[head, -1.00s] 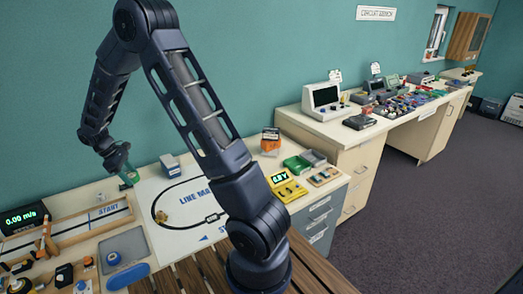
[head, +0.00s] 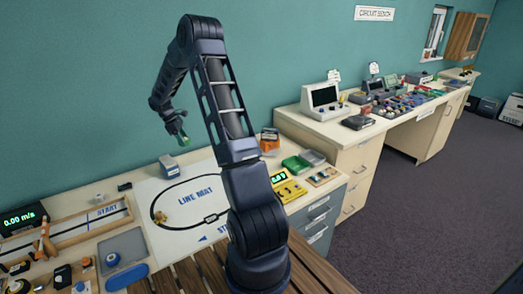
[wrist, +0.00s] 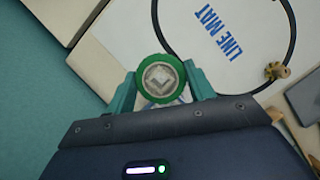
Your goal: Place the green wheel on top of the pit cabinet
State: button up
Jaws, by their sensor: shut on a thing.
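My gripper (head: 181,134) is in the air above the back part of the line mat, near the teal wall. It is shut on the green wheel (wrist: 138,82), which has a pale hub. In the head view the wheel shows only as a small green patch (head: 185,140) at the fingertips. In the wrist view the two fingers (wrist: 160,88) sit on either side of the wheel. No label names the pit cabinet legibly; a grey drawer cabinet (head: 318,213) stands under the right end of the near bench.
The line mat (head: 168,219) lies on the near bench, with a small blue-grey box (head: 168,165) behind it. A yellow display device (head: 288,189) and green case (head: 297,164) are at the right. A wooden track (head: 75,226) lies left. Carpet (head: 425,215) is clear.

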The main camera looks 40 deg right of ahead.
jog(key=d+m, duration=0.1)
jog(key=d, duration=3.3)
jog(key=shift+m, duration=0.3)
jog(key=f, duration=2)
jog(key=shift+w, duration=0.2)
jog(key=shift+g, duration=0.3)
jog(key=o, duration=0.9)
jog(key=shift+o, duration=0.2)
